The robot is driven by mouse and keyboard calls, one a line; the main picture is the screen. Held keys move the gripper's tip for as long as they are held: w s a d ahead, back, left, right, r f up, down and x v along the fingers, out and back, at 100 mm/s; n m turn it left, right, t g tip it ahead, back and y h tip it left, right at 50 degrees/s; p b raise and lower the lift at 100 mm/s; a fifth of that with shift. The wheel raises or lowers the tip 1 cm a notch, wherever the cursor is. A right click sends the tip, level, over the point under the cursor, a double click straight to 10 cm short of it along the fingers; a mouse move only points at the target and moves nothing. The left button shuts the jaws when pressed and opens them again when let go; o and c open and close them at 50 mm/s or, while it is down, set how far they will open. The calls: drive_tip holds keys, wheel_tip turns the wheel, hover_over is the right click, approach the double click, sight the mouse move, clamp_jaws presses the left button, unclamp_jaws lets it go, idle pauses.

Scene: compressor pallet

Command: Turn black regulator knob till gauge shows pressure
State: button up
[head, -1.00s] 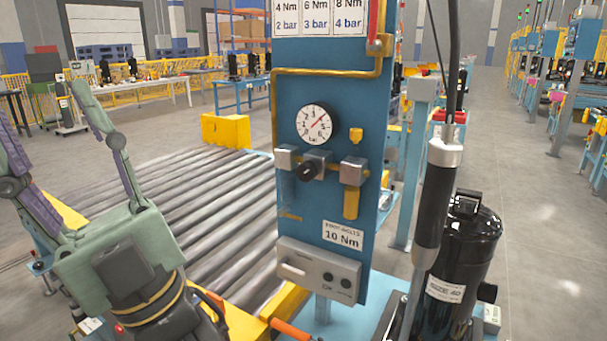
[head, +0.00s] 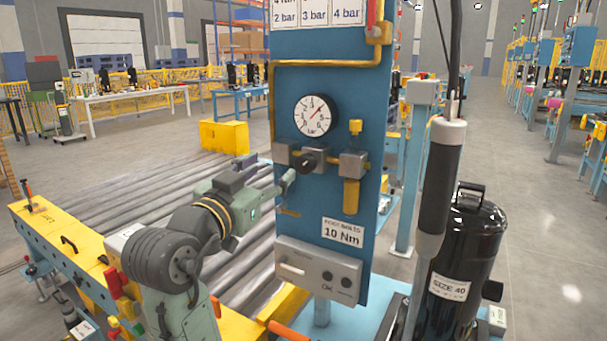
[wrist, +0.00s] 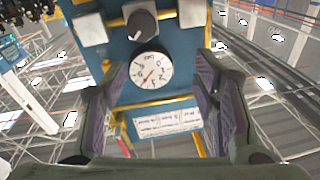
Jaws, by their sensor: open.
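The black regulator knob (head: 308,162) sits in the valve row on the blue panel (head: 340,200), below the round white gauge (head: 316,116). The gauge's red needle points to the upper right; the exact reading is too small to tell. My gripper (head: 284,182) is at the panel's left edge, left of and slightly below the knob. In the wrist view, which is upside down, my open, empty gripper (wrist: 162,68) has a finger on each side of the gauge (wrist: 152,71). The knob (wrist: 142,25), with a white mark, lies beyond the fingertips, not between them.
Grey metal blocks (head: 353,165) flank the knob, and a yellow pipe (head: 330,65) runs above the gauge. A grey button box (head: 318,272) is lower on the panel. A black compressor (head: 468,250) and a hanging tool (head: 440,180) stand right. Rollers (head: 130,190) lie behind my arm.

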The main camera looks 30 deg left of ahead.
sight(302, 167)
drive_tip(key=shift+m+g+h, duration=0.5)
drive_tip(key=shift+h, duration=0.2)
drive_tip(key=w+p, duration=0.1)
drive_tip(key=w, duration=0.2)
drive_tip(key=w+d+f, duration=0.1)
drive_tip(key=w, duration=0.3)
drive_tip(key=w+f+p, duration=0.1)
drive_tip(key=w, duration=0.3)
drive_tip(key=shift+w+d+p, duration=0.1)
drive_tip(key=shift+d+p, duration=0.1)
drive_tip(key=shift+p, duration=0.15)
drive_tip(key=shift+c, duration=0.5)
drive_tip(key=shift+r, duration=0.1)
drive_tip(key=c, duration=1.1)
